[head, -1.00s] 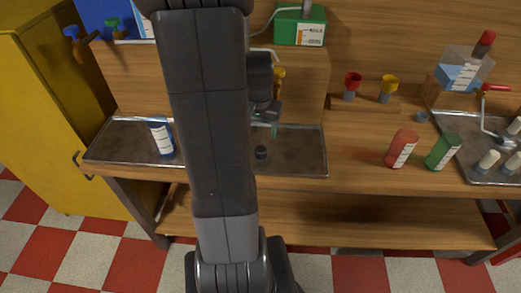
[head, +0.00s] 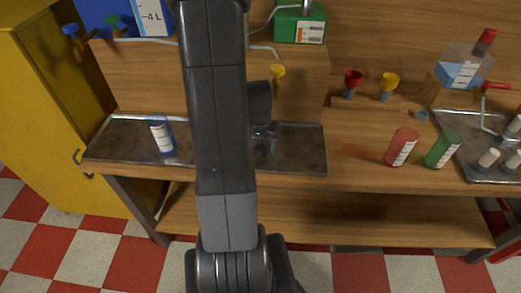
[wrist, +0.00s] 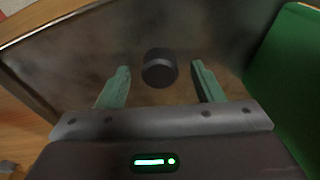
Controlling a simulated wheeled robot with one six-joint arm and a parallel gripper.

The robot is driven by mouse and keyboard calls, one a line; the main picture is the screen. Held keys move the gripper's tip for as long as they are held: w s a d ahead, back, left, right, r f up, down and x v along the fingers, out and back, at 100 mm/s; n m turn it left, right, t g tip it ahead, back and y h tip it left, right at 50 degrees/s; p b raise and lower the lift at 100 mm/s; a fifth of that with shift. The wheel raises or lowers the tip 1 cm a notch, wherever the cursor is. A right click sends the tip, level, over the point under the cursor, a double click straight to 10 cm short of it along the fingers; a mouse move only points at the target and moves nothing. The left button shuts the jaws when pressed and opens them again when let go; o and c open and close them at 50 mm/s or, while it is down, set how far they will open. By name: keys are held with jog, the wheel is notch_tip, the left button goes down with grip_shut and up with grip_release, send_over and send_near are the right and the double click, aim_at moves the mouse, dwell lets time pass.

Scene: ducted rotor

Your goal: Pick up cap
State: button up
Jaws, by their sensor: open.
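The cap is a small dark cylinder (wrist: 160,68) standing on the metal tray. In the wrist view it lies between and slightly beyond my two green fingertips, with a gap on each side. My gripper (wrist: 160,82) is open and empty, above the tray. In the head view my gripper (head: 267,133) is just above the cap (head: 261,151), which is small and partly hidden there.
The metal tray (head: 305,150) has a raised rim. A blue-and-white bottle (head: 162,137) stands on its left part. A large green surface (wrist: 292,90) is close on the right in the wrist view. Red (head: 401,146) and green (head: 443,150) bottles stand right of the tray.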

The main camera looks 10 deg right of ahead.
jog(key=c, duration=1.1)
jog(key=shift+o, duration=0.2)
